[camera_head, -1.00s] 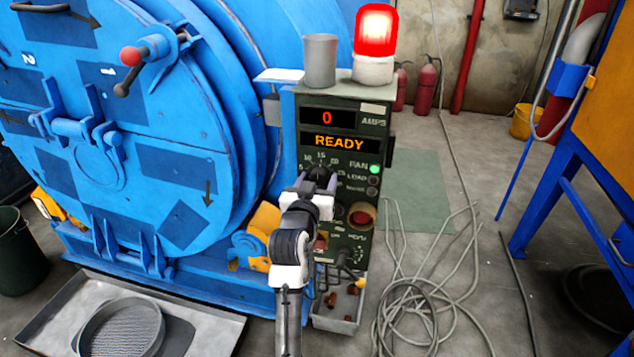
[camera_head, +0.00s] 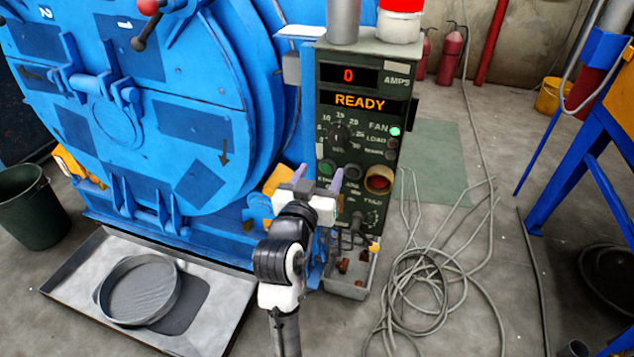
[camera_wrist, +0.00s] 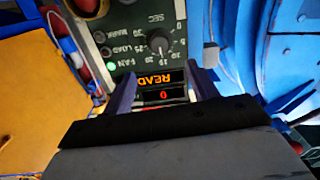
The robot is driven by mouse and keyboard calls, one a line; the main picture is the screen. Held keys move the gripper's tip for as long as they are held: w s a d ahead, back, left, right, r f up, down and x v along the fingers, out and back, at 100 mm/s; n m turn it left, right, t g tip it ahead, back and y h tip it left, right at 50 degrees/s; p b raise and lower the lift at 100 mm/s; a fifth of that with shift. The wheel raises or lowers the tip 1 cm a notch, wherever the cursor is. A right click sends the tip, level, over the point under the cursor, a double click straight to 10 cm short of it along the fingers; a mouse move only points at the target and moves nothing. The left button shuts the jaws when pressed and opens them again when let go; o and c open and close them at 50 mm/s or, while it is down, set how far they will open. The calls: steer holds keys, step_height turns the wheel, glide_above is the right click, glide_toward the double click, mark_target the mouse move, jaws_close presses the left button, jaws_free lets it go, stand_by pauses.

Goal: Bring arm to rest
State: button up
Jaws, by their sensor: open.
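My arm reaches up from the bottom of the head view, with my gripper (camera_head: 318,179) in front of the lower part of a dark green control panel (camera_head: 364,130). The two purple-grey fingers are apart with nothing between them. The panel reads 0 AMPS and READY, and the green FAN lamp is lit. In the wrist view the panel (camera_wrist: 128,50) appears upside down, its dial and READY display beyond the open fingers (camera_wrist: 163,80). My gripper hides part of the panel's lower left. I cannot tell whether it touches the panel.
The large blue drum machine (camera_head: 190,120) stands left of the panel. A metal tray (camera_head: 75,275) holding a round sieve (camera_head: 140,290) lies in front. Loose cable (camera_head: 440,290) lies on the floor at right. A blue frame (camera_head: 570,150) stands far right. A bin (camera_head: 30,210) stands left.

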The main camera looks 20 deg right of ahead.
steer(key=shift+s+a, duration=0.4)
steer(key=shift+s, duration=0.2)
